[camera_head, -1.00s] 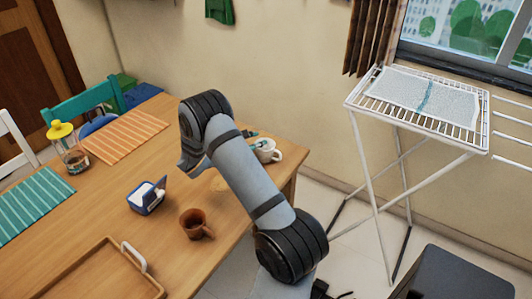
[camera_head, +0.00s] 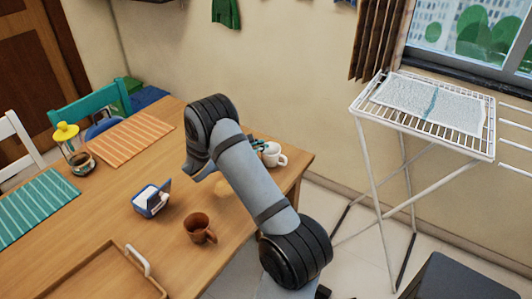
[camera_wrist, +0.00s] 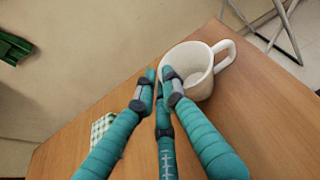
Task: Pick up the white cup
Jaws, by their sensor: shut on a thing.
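The white cup (camera_head: 274,155) stands near the far right corner of the wooden table in the head view, partly hidden by my arm. In the wrist view the white cup (camera_wrist: 199,62) is upright, with its handle toward the upper right. In the head view only a little of my gripper (camera_head: 258,145) shows beside the cup. I cannot tell whether the cup's base touches the table.
A brown mug (camera_head: 199,228), a blue-and-white container (camera_head: 150,201) and a wooden tray (camera_head: 95,272) sit on the table. A jar with a yellow lid (camera_head: 76,150) stands farther left. A white drying rack (camera_head: 430,125) stands right of the table. A checkered cloth (camera_wrist: 101,127) lies left of my fingers.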

